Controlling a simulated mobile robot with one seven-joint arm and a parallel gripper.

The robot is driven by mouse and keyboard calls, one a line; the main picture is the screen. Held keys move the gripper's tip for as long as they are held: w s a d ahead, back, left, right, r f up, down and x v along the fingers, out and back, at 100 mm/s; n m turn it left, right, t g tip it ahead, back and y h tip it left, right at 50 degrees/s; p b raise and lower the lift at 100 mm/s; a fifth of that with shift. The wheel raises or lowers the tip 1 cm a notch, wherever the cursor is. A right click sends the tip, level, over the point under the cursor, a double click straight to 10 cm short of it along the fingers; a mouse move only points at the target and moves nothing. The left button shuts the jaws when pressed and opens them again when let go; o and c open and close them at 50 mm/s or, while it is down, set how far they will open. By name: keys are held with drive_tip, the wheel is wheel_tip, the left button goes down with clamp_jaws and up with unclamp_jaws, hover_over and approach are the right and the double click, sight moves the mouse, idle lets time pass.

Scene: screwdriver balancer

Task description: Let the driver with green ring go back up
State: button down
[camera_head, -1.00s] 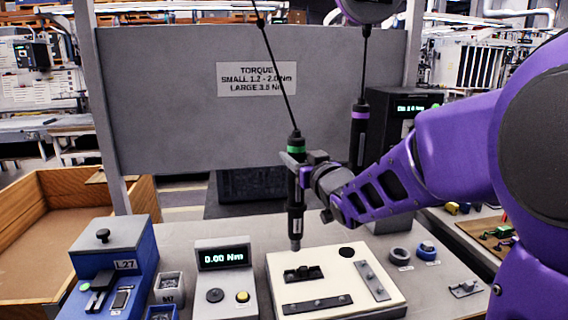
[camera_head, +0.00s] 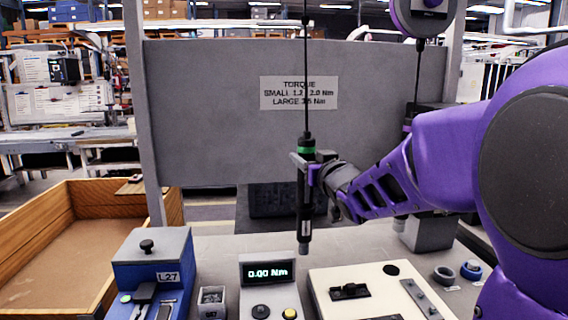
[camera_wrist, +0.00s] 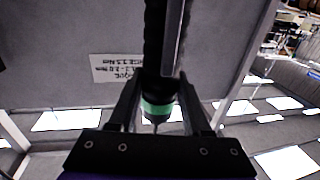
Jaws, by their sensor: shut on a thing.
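The driver with the green ring (camera_head: 305,200) hangs upright on a dark cord (camera_head: 306,75) in the head view. Its green ring (camera_head: 306,147) is near its top, and its tip points down, clear of the bench. My gripper (camera_head: 308,172) is shut around the driver's body just below the ring. In the wrist view the driver (camera_wrist: 162,50) runs between my fingers, with the green ring (camera_wrist: 157,107) close to the palm. Part of the driver is hidden behind my fingers.
A white fixture plate (camera_head: 330,277) with dark parts lies below and right of the driver. A torque meter (camera_head: 268,275) reading 0.00 Nm and a blue box (camera_head: 150,275) stand in front. A grey panel (camera_head: 220,120) rises behind. A second balancer reel (camera_head: 428,15) hangs upper right.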

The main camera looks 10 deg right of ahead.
sight(304, 138)
drive_tip(key=shift+w+a, duration=0.15)
drive_tip(key=shift+a, duration=0.15)
drive_tip(key=shift+a+r, duration=0.15)
drive_tip(key=shift+r+p, duration=2)
drive_tip(key=shift+r, duration=0.2)
unclamp_jaws()
